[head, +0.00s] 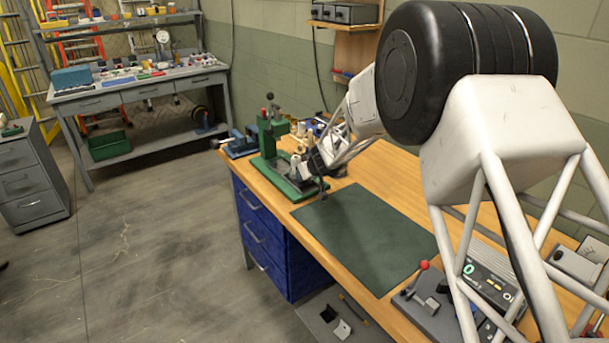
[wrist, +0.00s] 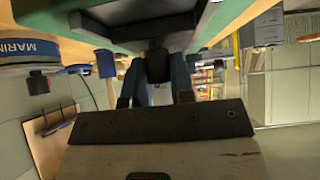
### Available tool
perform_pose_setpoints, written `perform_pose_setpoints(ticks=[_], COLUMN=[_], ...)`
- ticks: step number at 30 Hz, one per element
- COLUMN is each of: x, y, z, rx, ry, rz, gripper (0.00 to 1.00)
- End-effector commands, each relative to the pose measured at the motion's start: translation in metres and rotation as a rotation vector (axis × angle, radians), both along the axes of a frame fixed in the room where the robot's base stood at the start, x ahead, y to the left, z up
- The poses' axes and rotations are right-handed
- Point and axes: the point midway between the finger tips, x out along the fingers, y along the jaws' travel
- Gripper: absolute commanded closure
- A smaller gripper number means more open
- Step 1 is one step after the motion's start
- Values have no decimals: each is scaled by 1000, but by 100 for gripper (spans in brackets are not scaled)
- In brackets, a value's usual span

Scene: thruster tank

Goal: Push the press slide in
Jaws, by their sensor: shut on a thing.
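The green press (head: 268,135) stands on the wooden bench at the back edge of the green mat, with its lever upright. Its green base (head: 283,184) reaches toward the mat. My gripper (head: 322,188) is low at the near right end of this base, partly hidden by its own dark body. In the wrist view my gripper (wrist: 157,85) has its two fingers on either side of a dark block (wrist: 157,66), which looks like the handle of the press slide. The block joins a dark grey slide plate (wrist: 135,22) between green walls. How far the slide sticks out is unclear.
The green mat (head: 365,235) is clear. A blue vise (head: 240,146) stands left of the press, and small bottles and spools (head: 303,130) stand behind it. A red-knobbed lever device (head: 425,285) stands at the near right of the bench. A second bench (head: 140,85) is far off.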

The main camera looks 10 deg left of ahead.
Motion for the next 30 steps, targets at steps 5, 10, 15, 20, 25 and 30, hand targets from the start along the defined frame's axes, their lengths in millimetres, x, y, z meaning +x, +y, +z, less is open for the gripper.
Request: perform_pose_setpoints(ticks=[5,10,15,20,25,30], x=[1,10,27,44,60,75], y=[1,11,29,44,60,75], z=[0,0,-1,0,0,0], rx=[0,0,0,-1,1,0], ry=[1,0,0,0,-1,0], rz=[1,3,3,2,1,1], gripper=[100,100,100,100,100,100])
